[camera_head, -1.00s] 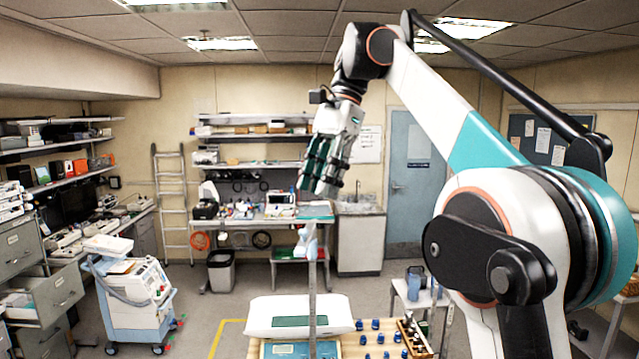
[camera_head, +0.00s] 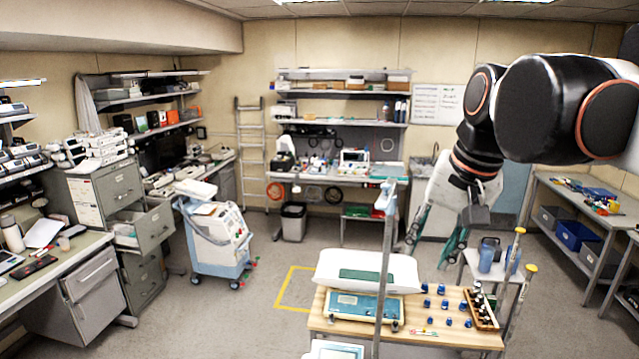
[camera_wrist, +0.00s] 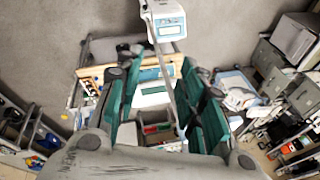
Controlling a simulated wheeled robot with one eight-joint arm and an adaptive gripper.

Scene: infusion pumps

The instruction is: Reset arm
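My gripper (camera_head: 428,248) hangs from my arm at the right of the head view, fingers pointing down, in front of the back workbench and above the small wooden table. In the wrist view my gripper (camera_wrist: 162,80) has its two teal-padded fingers well apart, with nothing held between them. A metal pole (camera_head: 386,270) stands left of the gripper in the head view. A white device with a blue screen (camera_wrist: 165,20) is on the pole at the top of the wrist view.
The wooden table (camera_head: 440,338) holds a white scale-like device (camera_head: 367,270), a teal-framed device (camera_head: 362,306), several blue caps and a rack of bottles (camera_head: 480,308). A wheeled cart (camera_head: 213,237) stands left. The floor between is clear.

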